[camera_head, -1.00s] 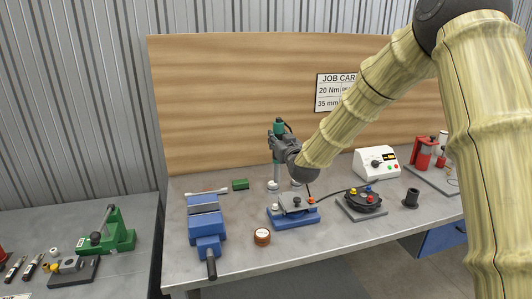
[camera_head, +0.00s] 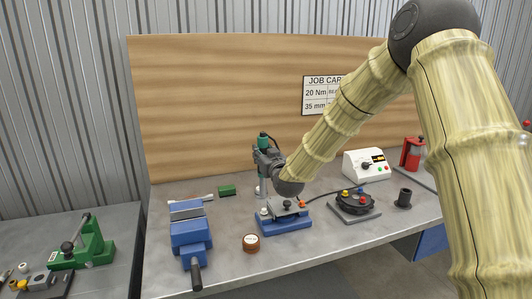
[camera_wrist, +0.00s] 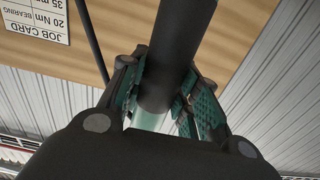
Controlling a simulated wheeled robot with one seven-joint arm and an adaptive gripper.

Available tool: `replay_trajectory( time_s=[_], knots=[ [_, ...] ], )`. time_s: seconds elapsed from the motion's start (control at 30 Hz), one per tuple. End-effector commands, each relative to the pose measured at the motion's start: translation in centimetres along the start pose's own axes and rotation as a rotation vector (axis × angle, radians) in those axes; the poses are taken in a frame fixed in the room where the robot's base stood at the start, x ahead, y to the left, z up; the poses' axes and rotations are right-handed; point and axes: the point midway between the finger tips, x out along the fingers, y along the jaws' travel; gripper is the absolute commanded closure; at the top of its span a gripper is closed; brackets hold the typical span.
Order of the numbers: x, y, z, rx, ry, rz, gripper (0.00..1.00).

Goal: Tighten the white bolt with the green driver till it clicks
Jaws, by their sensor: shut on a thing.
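The green driver (camera_head: 264,142) stands upright in my gripper (camera_head: 267,161), its green top above the jaws and its shaft pointing down. In the wrist view the driver (camera_wrist: 168,55) is a dark cylinder between the green-padded fingers of my gripper (camera_wrist: 163,95), which is shut on it. The driver's lower end is over the left end of the blue fixture (camera_head: 285,224). A small pale head, perhaps the white bolt (camera_head: 263,212), shows there. I cannot tell whether the driver touches it.
A blue vise (camera_head: 190,232) and a round brown-rimmed gauge (camera_head: 251,242) stand left of the fixture. A dark round turntable (camera_head: 354,204), a black cup (camera_head: 403,198) and a white control box (camera_head: 366,165) stand to the right. A wooden board (camera_head: 220,100) rises behind.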

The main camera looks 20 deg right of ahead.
Motion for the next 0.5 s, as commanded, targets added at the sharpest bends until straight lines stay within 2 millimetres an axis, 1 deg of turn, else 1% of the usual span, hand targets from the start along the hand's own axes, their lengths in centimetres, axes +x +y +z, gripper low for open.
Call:
replay_trajectory(
  time_s=[0.5],
  knots=[
    [-0.1,0.4,3.1,0.001,0.001,0.004,0.97]
  ],
)
